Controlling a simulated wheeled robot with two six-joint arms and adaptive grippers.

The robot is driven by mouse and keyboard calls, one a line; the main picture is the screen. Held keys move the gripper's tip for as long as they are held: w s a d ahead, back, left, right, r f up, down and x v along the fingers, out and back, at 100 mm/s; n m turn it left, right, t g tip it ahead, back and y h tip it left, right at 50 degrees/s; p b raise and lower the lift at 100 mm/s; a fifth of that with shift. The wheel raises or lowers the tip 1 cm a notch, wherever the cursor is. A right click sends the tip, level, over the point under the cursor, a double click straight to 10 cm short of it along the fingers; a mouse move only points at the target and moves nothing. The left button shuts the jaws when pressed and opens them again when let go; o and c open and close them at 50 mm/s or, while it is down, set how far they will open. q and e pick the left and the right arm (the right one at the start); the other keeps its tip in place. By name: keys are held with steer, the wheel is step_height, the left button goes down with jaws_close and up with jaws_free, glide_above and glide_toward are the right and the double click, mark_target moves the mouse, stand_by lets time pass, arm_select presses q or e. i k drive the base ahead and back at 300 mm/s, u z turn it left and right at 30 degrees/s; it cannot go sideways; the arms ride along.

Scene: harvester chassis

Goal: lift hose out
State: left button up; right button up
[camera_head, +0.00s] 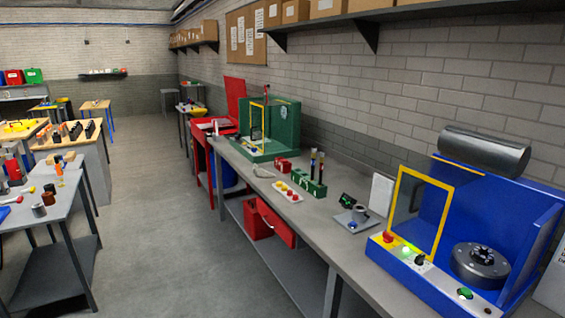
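No hose can be clearly made out in the camera_head view. A small pale curved item (262,172) lies on the long grey bench (330,215), in front of the green machine; it is too small to tell whether it is a hose. Neither of my grippers is in view.
A blue machine (512,205) with a yellow-framed door stands at the near right. A green machine (283,125) stands farther along the bench. A red drawer (276,222) sticks out under the bench. Other worktables (62,195) stand at left. The aisle floor (165,220) is clear.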

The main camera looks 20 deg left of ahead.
mark_target(323, 153)
steer(key=u, duration=0.8)
steer(key=i, duration=0.7)
steer(key=u, duration=0.7)
